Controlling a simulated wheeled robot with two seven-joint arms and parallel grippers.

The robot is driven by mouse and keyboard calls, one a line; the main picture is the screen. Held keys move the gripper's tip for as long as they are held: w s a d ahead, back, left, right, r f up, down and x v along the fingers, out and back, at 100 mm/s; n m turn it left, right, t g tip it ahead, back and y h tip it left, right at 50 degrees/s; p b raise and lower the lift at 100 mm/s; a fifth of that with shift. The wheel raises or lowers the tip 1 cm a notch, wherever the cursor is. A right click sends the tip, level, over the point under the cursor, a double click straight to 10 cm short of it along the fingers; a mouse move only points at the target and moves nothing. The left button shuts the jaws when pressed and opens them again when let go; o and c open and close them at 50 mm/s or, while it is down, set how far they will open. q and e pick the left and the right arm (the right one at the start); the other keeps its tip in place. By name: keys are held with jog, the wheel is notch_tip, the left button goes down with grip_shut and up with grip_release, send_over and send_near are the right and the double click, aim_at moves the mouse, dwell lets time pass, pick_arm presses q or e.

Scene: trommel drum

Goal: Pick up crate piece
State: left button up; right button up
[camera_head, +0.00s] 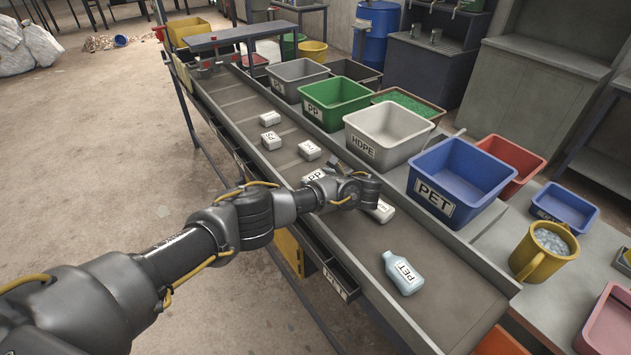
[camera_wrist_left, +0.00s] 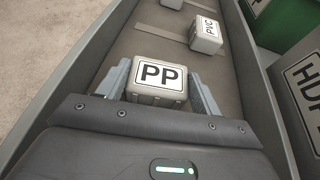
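A pale block marked PP (camera_head: 314,177) lies on the sorting belt, partly hidden by my left arm in the head view. It also shows in the left wrist view (camera_wrist_left: 157,76), label up. My left gripper (camera_wrist_left: 160,88) is open, with one grey finger on each side of this block. Whether the fingers touch it, I cannot tell. In the head view the left gripper (camera_head: 347,198) is low over the belt. No piece is clearly marked as a crate. My right gripper is not in view.
A PVC block (camera_wrist_left: 206,34) lies farther along the belt (camera_head: 345,235). Another pale block (camera_head: 381,211) is just right of my gripper, and a PET bottle (camera_head: 403,272) lies nearer. Bins marked PP (camera_head: 335,112), HDPE (camera_head: 385,153) and PET (camera_head: 440,200) line the right side.

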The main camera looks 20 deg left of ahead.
pick_arm(q)
jog(key=c, duration=0.4)
jog(key=shift+c, duration=0.2)
jog(key=shift+r, duration=0.5)
jog(key=s+d+r+p, duration=0.2)
jog(key=s+r+p, duration=0.4)
jog(key=p, duration=0.3)
jog(key=s+d+r+p, duration=0.2)
jog(key=s+r+p, duration=0.4)
jog(key=p, duration=0.4)
jog(key=shift+s+d, duration=0.35)
jog(key=shift+s, duration=0.25)
